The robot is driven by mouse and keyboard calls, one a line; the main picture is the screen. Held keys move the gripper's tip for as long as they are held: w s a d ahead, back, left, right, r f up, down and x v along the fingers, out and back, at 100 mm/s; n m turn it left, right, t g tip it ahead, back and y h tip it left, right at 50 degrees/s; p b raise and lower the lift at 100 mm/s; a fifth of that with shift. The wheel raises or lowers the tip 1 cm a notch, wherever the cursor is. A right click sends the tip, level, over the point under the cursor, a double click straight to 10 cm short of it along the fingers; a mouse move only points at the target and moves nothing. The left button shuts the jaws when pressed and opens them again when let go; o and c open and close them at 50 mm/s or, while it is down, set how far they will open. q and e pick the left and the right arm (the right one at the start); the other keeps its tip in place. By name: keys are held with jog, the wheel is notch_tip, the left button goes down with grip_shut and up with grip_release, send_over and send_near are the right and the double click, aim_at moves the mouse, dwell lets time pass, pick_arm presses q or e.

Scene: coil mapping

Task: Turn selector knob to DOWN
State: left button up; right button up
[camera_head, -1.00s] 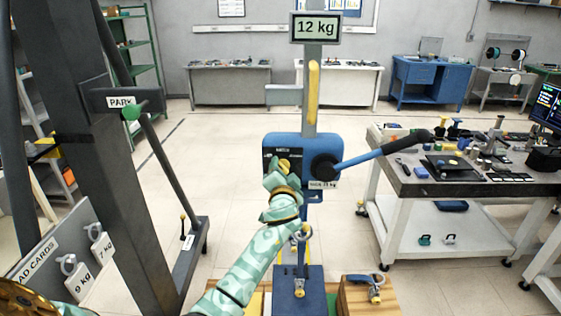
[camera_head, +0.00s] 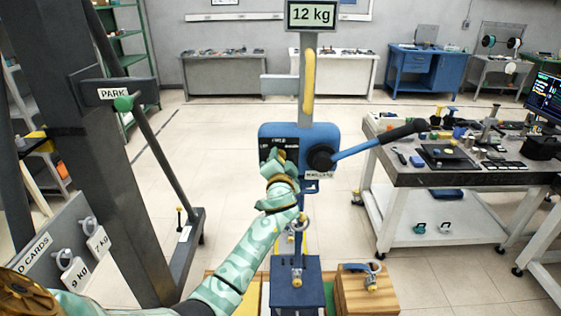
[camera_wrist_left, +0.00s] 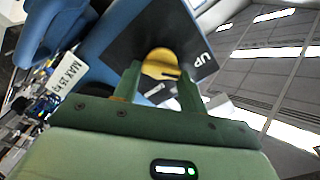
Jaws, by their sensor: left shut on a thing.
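The blue hoist body (camera_head: 330,137) carries a dark selector plate (camera_head: 290,142) on its left part. In the left wrist view the yellow selector knob (camera_wrist_left: 160,66) sits on the black plate (camera_wrist_left: 190,42), with the label UP readable at the right. My left gripper (camera_head: 277,160) is at the plate and hides the knob in the head view. In the left wrist view its green fingers (camera_wrist_left: 160,82) are on both sides of the knob, shut on it. Other labels on the plate are hidden or too small to read. My right gripper is not in view.
A lever with a black grip (camera_head: 404,130) sticks out right of the hoist body. A display reading 12 kg (camera_head: 312,15) is above. A tool bench (camera_head: 450,175) stands to the right. A dark frame with a PARK label (camera_head: 113,94) stands to the left.

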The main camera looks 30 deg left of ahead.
pick_arm(q)
jog(key=shift+f+m+p, duration=0.2)
jog(key=shift+m+p, duration=0.9)
jog(key=shift+m, duration=2.75)
jog(key=shift+f+m+p, duration=0.2)
jog(key=shift+m+p, duration=0.9)
jog(key=shift+m, duration=2.75)
jog(key=o, duration=1)
jog(key=v, duration=1.6)
jog(key=shift+s, duration=0.2)
